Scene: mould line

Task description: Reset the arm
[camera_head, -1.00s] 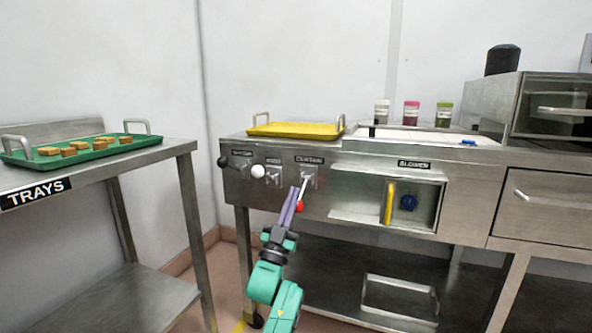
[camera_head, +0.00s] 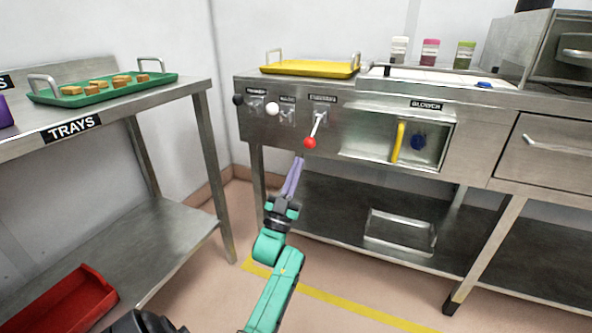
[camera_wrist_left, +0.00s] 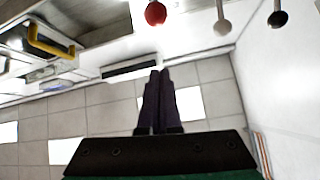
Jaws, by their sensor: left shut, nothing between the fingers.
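My left gripper (camera_head: 297,165), with purple fingers on a green arm, is shut and empty. It is in front of the steel machine (camera_head: 365,118), below and to the left of the red-knobbed lever (camera_head: 310,142), apart from it. In the left wrist view the closed fingers (camera_wrist_left: 159,75) point up the picture, with the red knob (camera_wrist_left: 155,13) beyond them, clear of the tips. The white knob (camera_head: 272,108) and black knob (camera_head: 238,100) are on the same panel, to the left. My right gripper is not in view.
A steel table (camera_head: 175,105) labelled TRAYS stands at left, bearing a green tray (camera_head: 65,99) of tan blocks. A yellow tray (camera_head: 310,67) lies on the machine. A red bin (camera_head: 62,300) is on the lower shelf. The floor between table and machine looks open.

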